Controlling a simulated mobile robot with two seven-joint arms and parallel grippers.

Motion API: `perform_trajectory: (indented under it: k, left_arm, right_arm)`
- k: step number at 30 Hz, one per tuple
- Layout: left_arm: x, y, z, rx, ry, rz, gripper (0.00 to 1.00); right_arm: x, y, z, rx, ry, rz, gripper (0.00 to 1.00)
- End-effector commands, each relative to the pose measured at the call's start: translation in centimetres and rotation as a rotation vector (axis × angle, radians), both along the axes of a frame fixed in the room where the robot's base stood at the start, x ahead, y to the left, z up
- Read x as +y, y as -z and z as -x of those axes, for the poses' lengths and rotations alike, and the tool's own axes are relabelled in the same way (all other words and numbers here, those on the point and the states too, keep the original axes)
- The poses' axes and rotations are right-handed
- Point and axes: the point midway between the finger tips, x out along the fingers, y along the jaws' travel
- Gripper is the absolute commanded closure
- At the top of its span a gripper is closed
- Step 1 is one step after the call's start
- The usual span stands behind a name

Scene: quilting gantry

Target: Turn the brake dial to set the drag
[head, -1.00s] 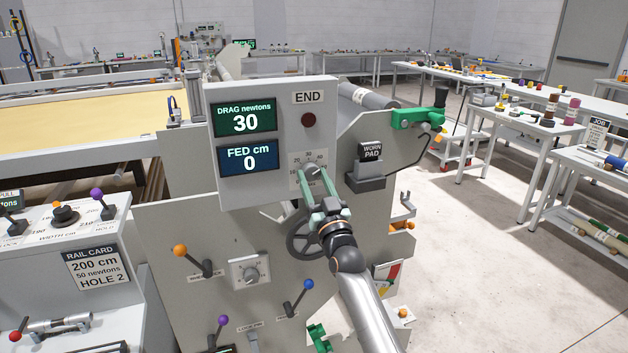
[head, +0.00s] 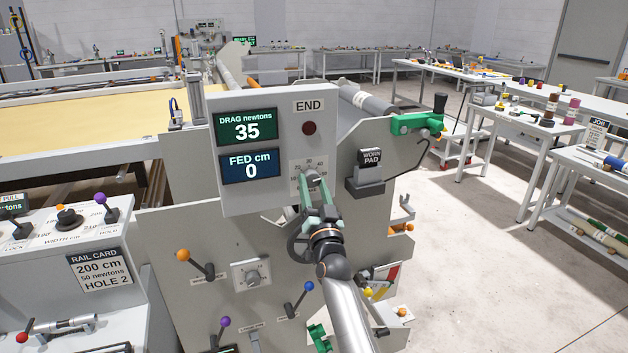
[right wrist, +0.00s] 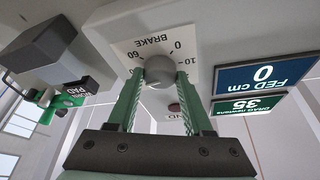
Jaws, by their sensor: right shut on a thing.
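The brake dial (right wrist: 160,72) is a grey round knob on a white scale plate marked BRAKE. In the head view the dial (head: 311,175) sits low on the grey panel, partly covered by my gripper. My right gripper (head: 316,188) has green fingers and is shut on the dial; in the right wrist view its fingers (right wrist: 159,84) lie on both sides of the knob. The drag display (head: 246,127) reads 35 newtons. The rail card (head: 98,270) at the left reads 200 cm, 50 newtons, HOLE 2. My left gripper is not in view.
The fed display (head: 249,165) reads 0 cm. A handwheel (head: 298,243) is behind my right gripper. A worn pad block (head: 369,172) and a green crank (head: 415,124) are to the right. Levers with orange (head: 183,255) and blue (head: 307,286) knobs stand below.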

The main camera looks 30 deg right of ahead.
Motion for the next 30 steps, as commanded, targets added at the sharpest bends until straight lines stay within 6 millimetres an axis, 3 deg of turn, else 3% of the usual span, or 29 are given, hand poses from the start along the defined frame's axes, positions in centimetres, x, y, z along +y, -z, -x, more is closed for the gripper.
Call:
perform_trajectory:
  k: [8,9,16,30]
  left_arm:
    - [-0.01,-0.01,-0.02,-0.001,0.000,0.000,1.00]
    - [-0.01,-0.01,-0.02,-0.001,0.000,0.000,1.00]
    - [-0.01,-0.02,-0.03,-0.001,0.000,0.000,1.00]
    - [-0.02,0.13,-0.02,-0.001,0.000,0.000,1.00]
  right_arm:
    - [0.02,0.02,0.00,-0.004,-0.001,-0.010,1.00]
    - [0.02,0.02,0.00,-0.004,-0.001,-0.008,0.47]
    - [0.02,0.02,0.00,-0.003,-0.001,-0.008,0.21]
    - [0.04,0.24,-0.01,-0.003,0.000,-0.007,0.19]
